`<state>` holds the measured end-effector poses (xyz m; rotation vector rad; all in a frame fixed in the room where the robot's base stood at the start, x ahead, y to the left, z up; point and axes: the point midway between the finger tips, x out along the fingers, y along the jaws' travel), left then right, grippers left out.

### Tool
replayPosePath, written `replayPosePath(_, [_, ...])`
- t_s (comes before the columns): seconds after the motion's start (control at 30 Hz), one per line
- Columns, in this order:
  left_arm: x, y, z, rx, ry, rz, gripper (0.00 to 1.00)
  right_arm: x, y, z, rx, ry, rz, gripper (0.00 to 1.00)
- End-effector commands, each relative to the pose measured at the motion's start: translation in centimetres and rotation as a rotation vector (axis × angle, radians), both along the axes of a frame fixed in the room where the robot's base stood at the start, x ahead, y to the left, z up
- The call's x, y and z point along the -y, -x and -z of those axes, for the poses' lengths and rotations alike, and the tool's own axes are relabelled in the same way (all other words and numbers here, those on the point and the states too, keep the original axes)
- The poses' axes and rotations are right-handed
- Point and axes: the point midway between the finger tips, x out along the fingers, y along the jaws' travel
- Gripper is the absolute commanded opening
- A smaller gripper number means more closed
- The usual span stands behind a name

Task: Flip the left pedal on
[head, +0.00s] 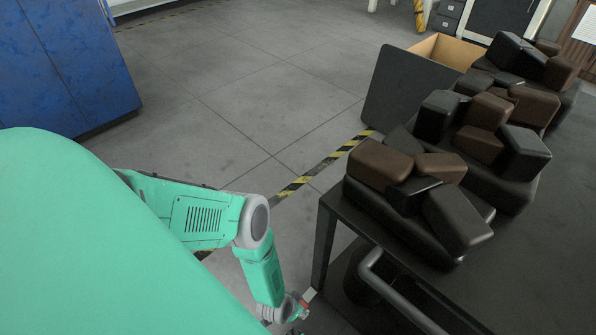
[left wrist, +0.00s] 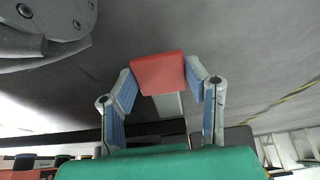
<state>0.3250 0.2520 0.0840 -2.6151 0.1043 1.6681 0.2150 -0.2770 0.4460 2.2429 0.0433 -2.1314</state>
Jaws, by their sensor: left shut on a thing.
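In the left wrist view, a red flat block (left wrist: 158,73), which looks like the pedal, sits between the two blue-and-grey fingers of my left gripper (left wrist: 160,88). The gripper is shut on it. A pale grey stem (left wrist: 169,105) shows just below the red block. In the head view, my green left arm reaches down to the lower middle, and my left gripper (head: 300,306) is small and partly cut off by the frame edge beside the table leg. My right gripper is not in view.
A dark table (head: 530,255) stands at right, with dark trays of black and brown blocks (head: 458,215) on it. A grey curved pipe (head: 385,285) is below its edge. A blue cabinet (head: 65,65) stands at left. Open floor (head: 235,85) lies between.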

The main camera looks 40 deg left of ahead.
Motion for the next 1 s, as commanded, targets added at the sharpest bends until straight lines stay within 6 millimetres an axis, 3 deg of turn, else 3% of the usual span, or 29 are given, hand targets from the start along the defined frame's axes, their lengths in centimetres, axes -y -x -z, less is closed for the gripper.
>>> replayPosePath(0.4, [-0.1, 0.5, 0.5, 0.025, 0.011, 0.002, 0.0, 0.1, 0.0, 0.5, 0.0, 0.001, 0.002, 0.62])
replayPosePath(0.43, [-0.1, 0.5, 0.5, 0.025, 0.011, 0.002, 0.52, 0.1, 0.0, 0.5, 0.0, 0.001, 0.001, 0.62])
replayPosePath(0.47, [-0.1, 0.5, 0.4, 0.025, 0.01, 0.001, 0.62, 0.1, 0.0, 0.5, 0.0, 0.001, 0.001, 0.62])
replayPosePath(1.0, [-0.2, 0.8, -0.8, 0.03, 0.008, 0.002, 0.62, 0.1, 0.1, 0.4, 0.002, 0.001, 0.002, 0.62])
